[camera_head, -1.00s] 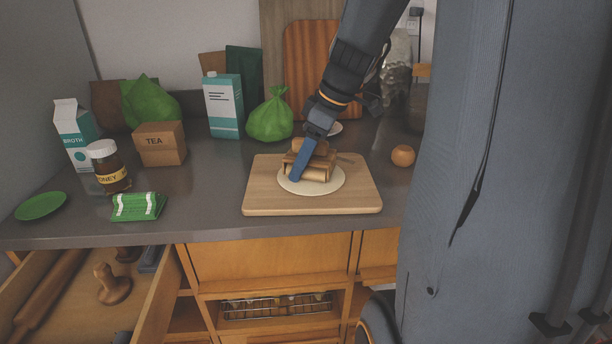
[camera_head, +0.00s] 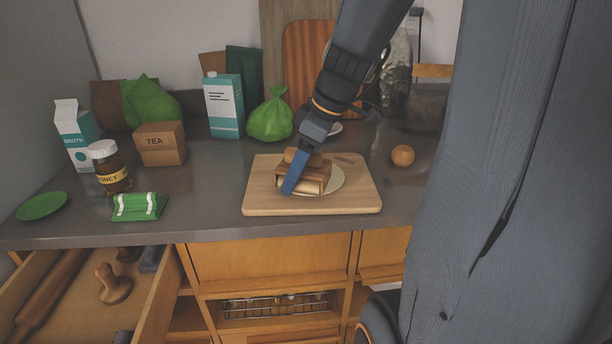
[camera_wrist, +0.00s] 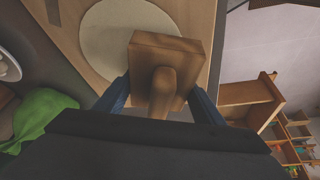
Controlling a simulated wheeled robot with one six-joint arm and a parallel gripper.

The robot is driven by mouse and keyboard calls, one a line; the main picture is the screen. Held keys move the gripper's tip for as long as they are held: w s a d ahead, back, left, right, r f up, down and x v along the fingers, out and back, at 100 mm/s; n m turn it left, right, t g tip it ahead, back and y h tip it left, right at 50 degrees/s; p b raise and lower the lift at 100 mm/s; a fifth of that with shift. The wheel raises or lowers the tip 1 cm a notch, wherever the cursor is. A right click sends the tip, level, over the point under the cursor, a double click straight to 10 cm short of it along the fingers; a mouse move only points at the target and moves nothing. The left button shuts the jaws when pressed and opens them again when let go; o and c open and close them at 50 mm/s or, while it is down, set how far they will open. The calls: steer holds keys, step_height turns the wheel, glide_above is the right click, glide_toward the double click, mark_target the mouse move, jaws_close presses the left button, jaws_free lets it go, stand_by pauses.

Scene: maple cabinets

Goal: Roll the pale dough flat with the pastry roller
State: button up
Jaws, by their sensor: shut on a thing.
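The pale dough (camera_head: 334,181) is a flat, thin round on the wooden board (camera_head: 362,198). The pastry roller (camera_head: 303,172) is a wooden block with a handle and a roller under it. It rests on or just above the left part of the dough; the exact contact is hidden. My gripper (camera_head: 290,182) is shut on the pastry roller, its blue fingers on either side. In the wrist view the roller's block and handle (camera_wrist: 164,75) show between my fingers, with the pale dough (camera_wrist: 105,40) beyond.
A green bag (camera_head: 270,118), a carton (camera_head: 223,105) and a tea box (camera_head: 160,143) stand left of and behind the board. An orange fruit (camera_head: 402,155) lies to its right. A drawer (camera_head: 150,300) is open at the lower left, holding a rolling pin (camera_head: 48,292).

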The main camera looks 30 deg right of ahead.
steer(key=shift+w+d+r, duration=0.15)
steer(key=shift+w+d, duration=1.55)
steer(key=shift+d, duration=0.05)
steer(key=shift+w+d+f+b, duration=0.2)
steer(key=shift+w+d+b, duration=0.35)
steer(key=shift+w+d, duration=1.1)
steer(key=shift+d, duration=0.1)
steer(key=shift+r, duration=0.1)
step_height(320, 180, up, 8)
steer(key=p, duration=0.5)
steer(key=shift+p, duration=0.4)
